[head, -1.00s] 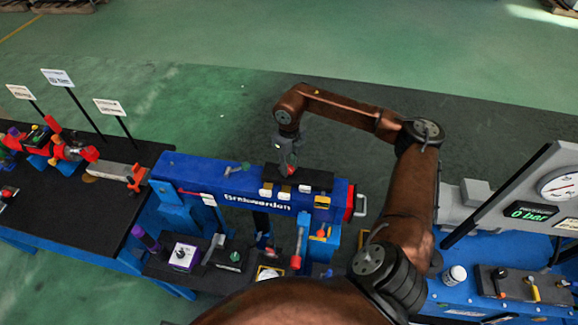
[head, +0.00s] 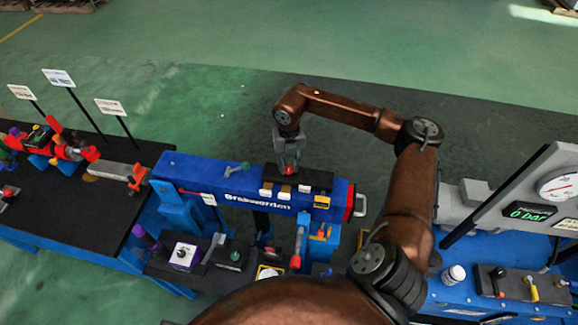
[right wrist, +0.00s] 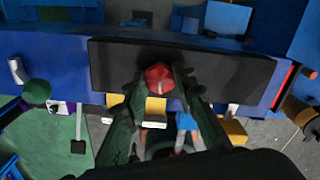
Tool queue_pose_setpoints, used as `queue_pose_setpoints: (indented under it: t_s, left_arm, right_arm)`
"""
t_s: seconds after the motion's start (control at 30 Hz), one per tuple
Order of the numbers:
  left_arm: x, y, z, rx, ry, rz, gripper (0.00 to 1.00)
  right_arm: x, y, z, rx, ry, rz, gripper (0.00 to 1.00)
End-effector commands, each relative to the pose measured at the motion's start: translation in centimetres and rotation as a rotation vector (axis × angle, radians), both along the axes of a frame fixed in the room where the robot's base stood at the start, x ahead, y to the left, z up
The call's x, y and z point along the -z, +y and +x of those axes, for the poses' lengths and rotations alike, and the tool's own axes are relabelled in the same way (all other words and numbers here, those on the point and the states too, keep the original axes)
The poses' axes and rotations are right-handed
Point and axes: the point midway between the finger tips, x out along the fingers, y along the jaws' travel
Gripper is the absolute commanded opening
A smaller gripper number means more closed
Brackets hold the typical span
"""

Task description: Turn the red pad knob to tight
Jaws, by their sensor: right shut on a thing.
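The red pad knob (right wrist: 159,77) stands on a black plate (right wrist: 240,75) on the blue beam of the stand. In the right wrist view it sits between the fingertips of my right gripper (right wrist: 158,84), which is shut on it. A pale line marks the knob's top. In the head view, my right gripper (head: 289,166) points down at the black plate (head: 318,180), and only a little red shows between its fingers. My left gripper is not in view.
Several yellow and white blocks sit along the beam's front edge below the plate. A gauge panel (head: 535,200) stands at right.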

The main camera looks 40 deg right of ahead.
Motion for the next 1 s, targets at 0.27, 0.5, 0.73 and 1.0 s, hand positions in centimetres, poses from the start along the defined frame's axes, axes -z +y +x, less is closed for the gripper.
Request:
queue_pose_setpoints:
  t_s: [0.27,0.5,0.73,1.0]
  left_arm:
    - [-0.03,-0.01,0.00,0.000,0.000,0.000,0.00]
    - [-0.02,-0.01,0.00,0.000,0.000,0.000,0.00]
    - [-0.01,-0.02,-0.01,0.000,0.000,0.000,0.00]
    - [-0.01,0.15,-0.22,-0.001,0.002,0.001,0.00]
  right_arm:
    - [-0.20,-0.02,0.14,0.008,-0.004,0.000,0.01]
    - [-0.18,-0.03,0.12,0.007,-0.004,0.000,0.31]
    - [-0.08,-0.01,0.05,0.006,-0.001,0.000,0.43]
    - [-0.38,0.00,0.06,0.006,-0.001,0.000,0.43]
